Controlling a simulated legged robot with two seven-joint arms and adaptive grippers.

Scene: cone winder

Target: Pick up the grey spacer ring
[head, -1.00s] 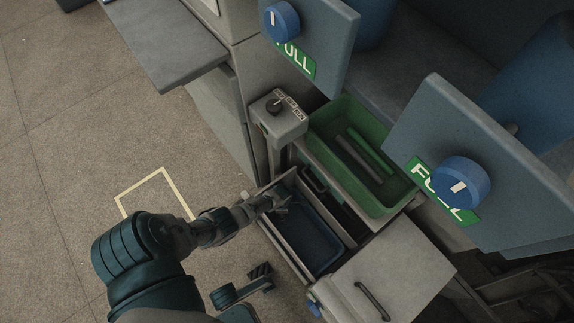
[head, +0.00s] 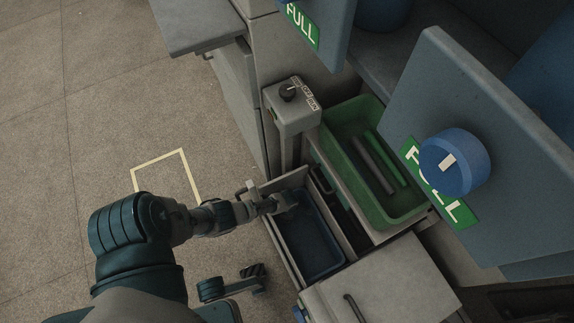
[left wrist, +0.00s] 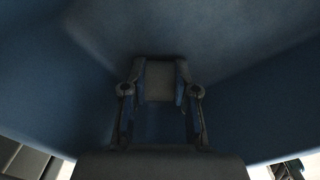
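I cannot make out the grey spacer ring for certain in either view. My left gripper (head: 284,202) reaches into the upper left end of a dark blue bin (head: 322,262) in the head view, its fingertips small and dim there. In the left wrist view, the two fingers of the left gripper (left wrist: 160,82) stand apart against blue bin walls (left wrist: 65,85). A grey, roughly square shape (left wrist: 160,80) fills the space between the fingertips; I cannot tell if it is the ring or if it is gripped.
A green bin (head: 398,207) with a grey bar and a green bar stands right of the blue bin. A post with a dial box (head: 293,110) rises behind. A grey cover (head: 385,285) lies in front. Floor at left is open.

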